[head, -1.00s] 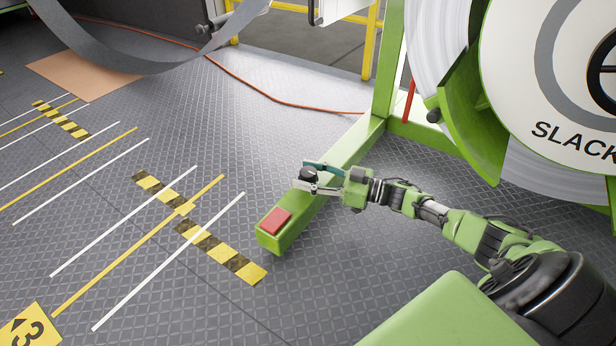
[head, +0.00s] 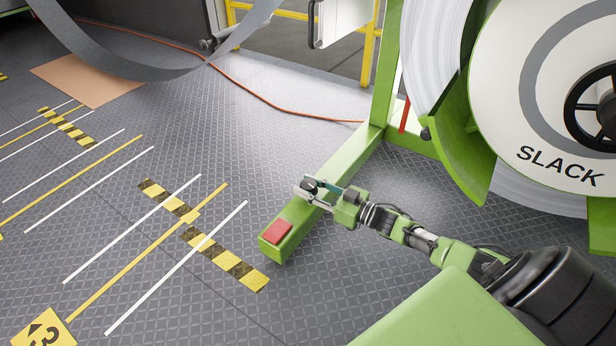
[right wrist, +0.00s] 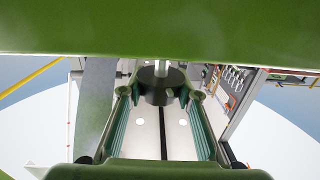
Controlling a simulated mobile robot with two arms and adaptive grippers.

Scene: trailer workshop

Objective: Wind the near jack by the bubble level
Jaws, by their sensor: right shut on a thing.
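The jack's black round knob (head: 310,184) stands on top of the green beam (head: 340,172) of the reel stand. My right gripper (head: 306,187) is shut on this knob, coming in from the lower right above the beam. In the right wrist view the dark knob (right wrist: 160,88) sits between the two green-padded fingers, with a pale shaft at its top. I cannot make out a bubble level in either view. My left gripper is not in view.
The large reel marked SLACK (head: 545,110) stands at the right, close above my right arm. A grey strip (head: 150,62) hangs in a loop at upper left. An orange cable (head: 270,100) crosses the floor. The striped floor left of the beam is clear.

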